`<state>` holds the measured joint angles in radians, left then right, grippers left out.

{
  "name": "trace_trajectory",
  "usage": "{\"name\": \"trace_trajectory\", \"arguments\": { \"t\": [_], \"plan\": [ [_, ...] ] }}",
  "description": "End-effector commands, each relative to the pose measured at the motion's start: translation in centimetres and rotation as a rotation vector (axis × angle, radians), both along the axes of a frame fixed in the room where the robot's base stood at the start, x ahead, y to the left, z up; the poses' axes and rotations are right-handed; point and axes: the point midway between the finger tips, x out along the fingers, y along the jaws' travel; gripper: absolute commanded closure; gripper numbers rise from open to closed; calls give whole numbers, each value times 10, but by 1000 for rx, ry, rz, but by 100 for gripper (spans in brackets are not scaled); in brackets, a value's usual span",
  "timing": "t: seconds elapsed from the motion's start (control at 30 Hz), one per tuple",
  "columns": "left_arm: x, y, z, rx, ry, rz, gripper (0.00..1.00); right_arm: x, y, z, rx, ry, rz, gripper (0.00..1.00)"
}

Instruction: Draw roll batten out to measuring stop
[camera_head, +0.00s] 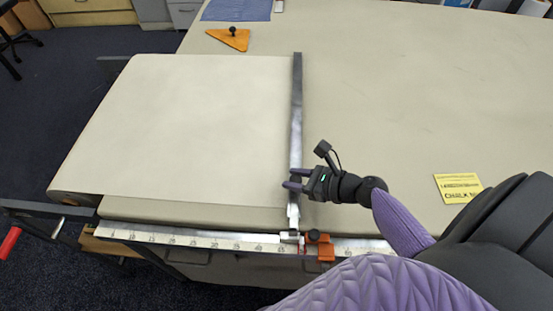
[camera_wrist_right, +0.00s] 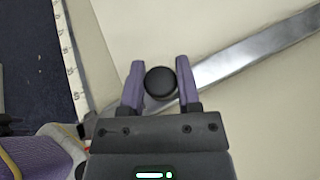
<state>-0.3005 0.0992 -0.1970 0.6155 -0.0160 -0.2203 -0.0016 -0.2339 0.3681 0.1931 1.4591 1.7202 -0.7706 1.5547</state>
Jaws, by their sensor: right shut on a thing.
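The batten (camera_head: 297,95) is a long grey metal bar across the front edge of the pale cloth (camera_head: 190,120), which reaches left to the roll end. My right gripper (camera_head: 291,181) is shut on the batten's black knob (camera_wrist_right: 160,83), with one purple finger on each side of it. The batten's near end meets the ruler (camera_head: 200,238) along the table's front edge. The orange measuring stop (camera_head: 320,246) sits on the ruler just right of that end. I cannot tell whether they touch. My left gripper is not in view.
An orange triangle with a black knob (camera_head: 231,38) and a blue cloth (camera_head: 237,9) lie at the far side. A yellow chalk box (camera_head: 458,187) lies on the right. The tabletop (camera_head: 400,90) right of the batten is mostly clear. A red-handled crank (camera_head: 10,243) sticks out at the left.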

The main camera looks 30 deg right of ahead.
Motion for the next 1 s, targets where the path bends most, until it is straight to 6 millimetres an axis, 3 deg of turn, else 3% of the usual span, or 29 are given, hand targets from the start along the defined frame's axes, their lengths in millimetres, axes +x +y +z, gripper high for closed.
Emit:
{"name": "trace_trajectory", "arguments": {
  "t": [0.2, 0.57, 0.6, 0.73, 1.0],
  "plan": [
    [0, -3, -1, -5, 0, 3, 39, -8, -10, -1, -1, 4, 0, 100],
    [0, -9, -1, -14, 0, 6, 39, -8, -12, -2, -3, 5, -1, 100],
    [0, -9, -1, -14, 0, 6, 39, -8, -12, -2, -3, 5, -1, 52],
    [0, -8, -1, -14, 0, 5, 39, -8, -12, -1, -2, 4, -1, 24],
    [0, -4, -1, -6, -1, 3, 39, -8, -11, 0, 0, 2, 0, 23]
  ]
}}
